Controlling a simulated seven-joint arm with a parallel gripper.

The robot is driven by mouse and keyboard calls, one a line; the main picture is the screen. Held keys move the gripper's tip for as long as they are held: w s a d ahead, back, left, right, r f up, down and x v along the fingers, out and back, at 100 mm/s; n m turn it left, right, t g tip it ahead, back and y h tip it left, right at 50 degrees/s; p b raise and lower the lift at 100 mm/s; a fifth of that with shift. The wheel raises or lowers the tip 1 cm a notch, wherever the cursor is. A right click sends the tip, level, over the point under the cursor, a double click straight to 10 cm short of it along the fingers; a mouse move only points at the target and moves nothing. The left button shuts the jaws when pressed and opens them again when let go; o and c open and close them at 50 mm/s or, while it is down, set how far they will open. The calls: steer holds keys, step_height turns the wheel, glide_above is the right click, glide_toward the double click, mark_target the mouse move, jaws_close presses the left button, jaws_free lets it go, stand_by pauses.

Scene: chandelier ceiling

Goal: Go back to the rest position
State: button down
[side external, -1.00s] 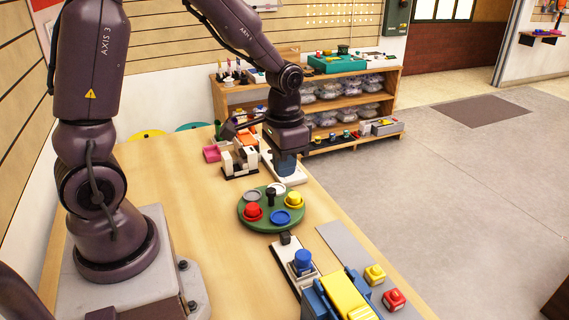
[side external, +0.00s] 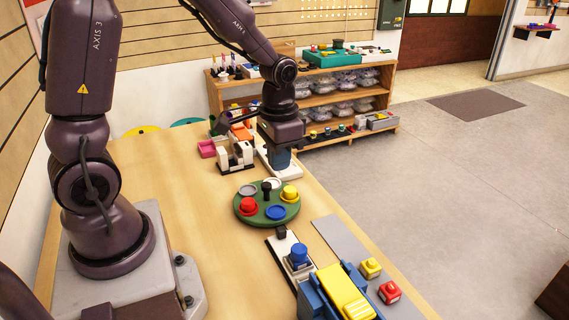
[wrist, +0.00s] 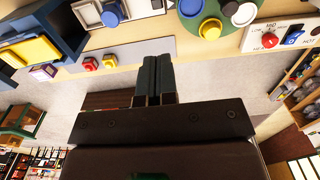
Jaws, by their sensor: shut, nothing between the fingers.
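My gripper (side external: 281,163) hangs pointing down above the far right part of the wooden table. It is just behind the round green turntable (side external: 252,218) in the side view and apart from it. In the wrist view its two dark fingers (wrist: 157,66) are together with nothing between them. The turntable carries a red piece (side external: 249,205), a yellow piece (side external: 290,192) and several flat discs around a dark centre knob.
A blue-and-yellow machine (side external: 343,290), a blue-knobbed station (side external: 298,254) and yellow (side external: 370,267) and red (side external: 389,291) buttons are nearer. The table's left middle is clear.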

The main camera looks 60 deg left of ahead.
steer(key=s+a+r+n+g+y, duration=0.3)
steer(key=s+a+r+n+y, duration=0.1)
steer(key=s+a+r, duration=0.95)
steer(key=s+a+r+n+g+h, duration=0.1)
steer(key=s+r+n+g, duration=0.4)
steer(key=s, duration=0.6)
steer(key=s+a+r+n, duration=0.1)
steer(key=s+r+n, duration=0.2)
steer(key=s+r, duration=0.65)
steer(key=w+d+f+m+t+y, duration=0.2)
steer(key=w+d+f+m+t, duration=0.3)
steer(key=w+f+m+t, duration=0.5)
steer(key=w+d+f+m+t+h, duration=0.2)
steer(key=w+d+h, duration=0.3)
steer(key=w+d, duration=0.7)
steer(key=d+t, duration=0.1)
steer(key=d, duration=0.3)
steer(key=shift+w+d+f+t, duration=0.3)
